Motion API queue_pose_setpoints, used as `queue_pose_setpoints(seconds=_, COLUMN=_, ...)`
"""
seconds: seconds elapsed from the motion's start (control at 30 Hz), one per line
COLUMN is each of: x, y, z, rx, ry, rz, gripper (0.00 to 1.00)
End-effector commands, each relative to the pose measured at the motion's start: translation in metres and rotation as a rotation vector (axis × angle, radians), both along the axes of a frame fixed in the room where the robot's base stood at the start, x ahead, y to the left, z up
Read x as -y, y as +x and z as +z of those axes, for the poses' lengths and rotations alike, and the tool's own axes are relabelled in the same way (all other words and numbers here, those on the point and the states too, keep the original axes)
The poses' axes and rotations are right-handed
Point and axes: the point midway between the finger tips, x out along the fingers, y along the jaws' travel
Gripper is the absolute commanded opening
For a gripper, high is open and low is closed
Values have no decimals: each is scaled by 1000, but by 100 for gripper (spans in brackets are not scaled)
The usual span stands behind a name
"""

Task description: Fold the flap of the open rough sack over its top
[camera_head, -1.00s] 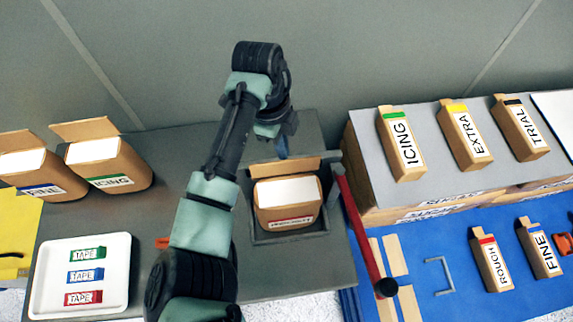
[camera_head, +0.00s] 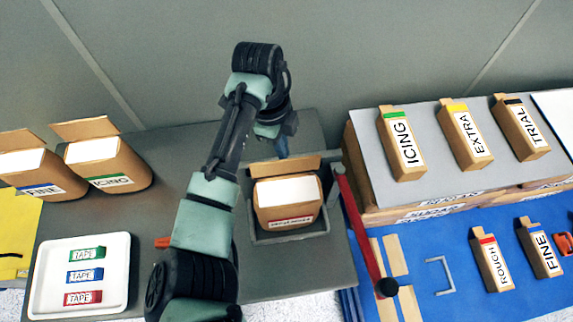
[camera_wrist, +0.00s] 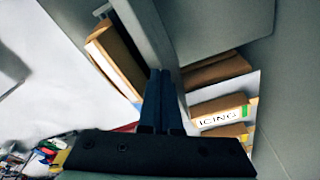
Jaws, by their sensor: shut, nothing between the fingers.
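The open rough sack (camera_head: 287,209) is brown with a red-edged label and a white top face. It stands upright in a grey open-topped holder (camera_head: 291,239) near the middle of the head view. Its brown flap (camera_head: 285,169) stands up at the back edge, not lying over the white top. My gripper (camera_head: 282,149) points down just behind the flap, partly hidden by my wrist; I cannot tell whether it touches the flap. In the wrist view, my gripper (camera_wrist: 161,88) has its two dark fingers together with nothing between them.
A red bar (camera_head: 357,220) with a black knob stands right of the holder. Open fine (camera_head: 40,184) and icing (camera_head: 108,172) sacks stand at left, behind a white tray (camera_head: 112,297) of tape. Small labelled boxes, including icing (camera_head: 402,148), stand on the right.

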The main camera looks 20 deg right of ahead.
Motion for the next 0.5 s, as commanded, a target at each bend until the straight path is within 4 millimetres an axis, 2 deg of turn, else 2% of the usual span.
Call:
queue_pose_setpoints(seconds=0.3, x=0, y=-1, z=-9, rx=-2, ry=1, rz=1, gripper=0)
queue_pose_setpoints(seconds=0.5, x=-3, y=-11, z=-11, rx=-10, ry=5, rz=0, gripper=0)
